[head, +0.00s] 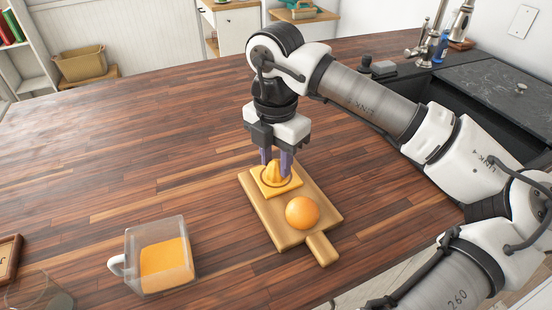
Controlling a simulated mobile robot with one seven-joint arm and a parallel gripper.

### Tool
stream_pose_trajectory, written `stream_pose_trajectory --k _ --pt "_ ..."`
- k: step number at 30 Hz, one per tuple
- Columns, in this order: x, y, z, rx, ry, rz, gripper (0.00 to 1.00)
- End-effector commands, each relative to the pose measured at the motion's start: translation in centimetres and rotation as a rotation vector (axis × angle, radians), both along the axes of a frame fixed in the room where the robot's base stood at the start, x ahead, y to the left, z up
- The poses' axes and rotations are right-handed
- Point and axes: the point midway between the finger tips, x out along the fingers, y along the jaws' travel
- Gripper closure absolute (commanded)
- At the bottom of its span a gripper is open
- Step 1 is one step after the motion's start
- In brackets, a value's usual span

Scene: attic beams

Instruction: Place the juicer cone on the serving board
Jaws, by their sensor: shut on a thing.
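The juicer cone (271,175) is an orange-yellow piece with a ridged cone on a square base. It is over the far end of the wooden serving board (262,217), and its base looks to be on or just above the board; I cannot tell which. My gripper (277,165) points down and is shut on the juicer cone, with its purple fingers at the cone's upper part. An orange (302,212) sits on the same board, nearer the handle and just in front of the cone's base.
A clear jug (160,255) with orange juice stands at the front left. A glass (38,292) and a wooden frame (9,258) are at the left corner. A sink area with a faucet (430,40) is at the back right. The counter's left and middle are clear.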

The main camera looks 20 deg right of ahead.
Motion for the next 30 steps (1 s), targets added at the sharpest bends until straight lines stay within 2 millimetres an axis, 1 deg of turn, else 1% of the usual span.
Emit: stream_pose_trajectory --k 3,4,6,9,16,20,23,30 --pt "0.0 0.0 -0.3 0.0 0.0 0.0 0.89" --pt "0.0 0.0 -0.2 0.0 0.0 0.0 0.65" --pt "0.0 0.0 -0.1 0.0 0.0 0.0 0.55" --pt "0.0 0.0 -0.1 0.0 0.0 0.0 0.44" --pt "0.0 0.0 -0.1 0.0 0.0 0.0 0.44" --pt "0.0 0.0 0.4 -0.001 0.0 -0.001 0.44" --pt "0.1 -0.1 1.7 -0.004 -0.001 -0.003 0.44" --pt "0.1 0.0 7.0 -0.003 -0.003 -0.002 0.44"
